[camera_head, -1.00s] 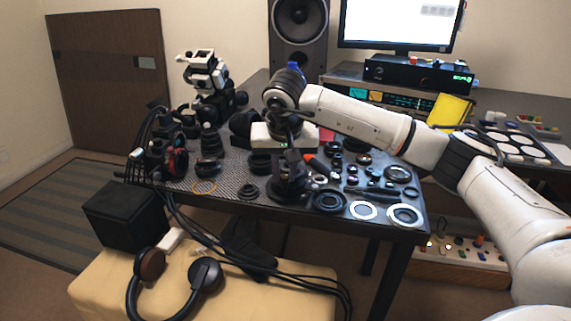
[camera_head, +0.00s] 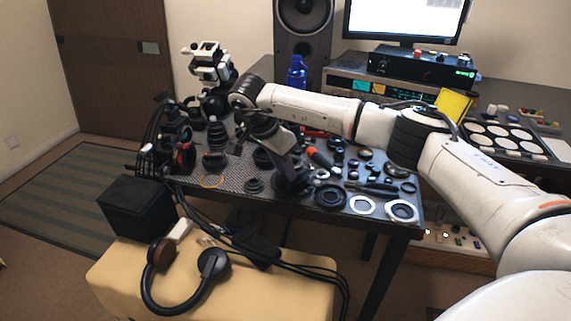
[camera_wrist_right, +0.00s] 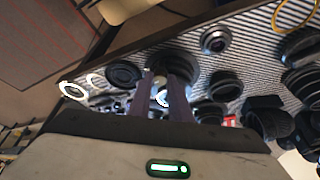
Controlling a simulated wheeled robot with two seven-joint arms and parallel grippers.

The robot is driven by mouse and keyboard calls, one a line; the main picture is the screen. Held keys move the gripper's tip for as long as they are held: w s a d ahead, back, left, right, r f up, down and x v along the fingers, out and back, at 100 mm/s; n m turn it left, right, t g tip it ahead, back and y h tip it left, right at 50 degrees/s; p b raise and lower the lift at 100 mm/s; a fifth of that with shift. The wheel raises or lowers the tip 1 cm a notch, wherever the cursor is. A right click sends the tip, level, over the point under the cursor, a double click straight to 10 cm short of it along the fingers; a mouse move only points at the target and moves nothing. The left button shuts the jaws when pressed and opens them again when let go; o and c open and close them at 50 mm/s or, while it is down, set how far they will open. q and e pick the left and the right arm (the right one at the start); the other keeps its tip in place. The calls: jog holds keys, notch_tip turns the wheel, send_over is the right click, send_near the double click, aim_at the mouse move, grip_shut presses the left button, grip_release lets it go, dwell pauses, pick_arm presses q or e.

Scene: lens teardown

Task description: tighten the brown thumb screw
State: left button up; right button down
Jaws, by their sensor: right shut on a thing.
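My right gripper (camera_head: 285,168) points down over the middle of the table, by a dark upright stand (camera_head: 293,187) with a round base. In the right wrist view its two dark fingers (camera_wrist_right: 163,76) reach toward a large black round part (camera_wrist_right: 182,62). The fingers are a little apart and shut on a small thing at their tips. It is where the brown thumb screw would be, but its colour and shape are too hidden to make out. My left gripper is not in view.
Black lens rings and barrels crowd the table (camera_head: 232,184). White rings (camera_head: 361,205) lie near its front right edge. A red-tipped tool (camera_head: 318,157) lies right of the gripper. A blue bottle (camera_head: 297,73) stands behind. Headphones (camera_head: 185,300) rest on a padded bench in front.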

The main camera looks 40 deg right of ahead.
jog(key=shift+m, duration=0.4)
jog(key=c, duration=1.6)
grip_release()
jog(key=shift+r, duration=0.1)
jog(key=v, duration=1)
jog(key=shift+w+a, duration=0.1)
jog(key=shift+w, duration=0.05)
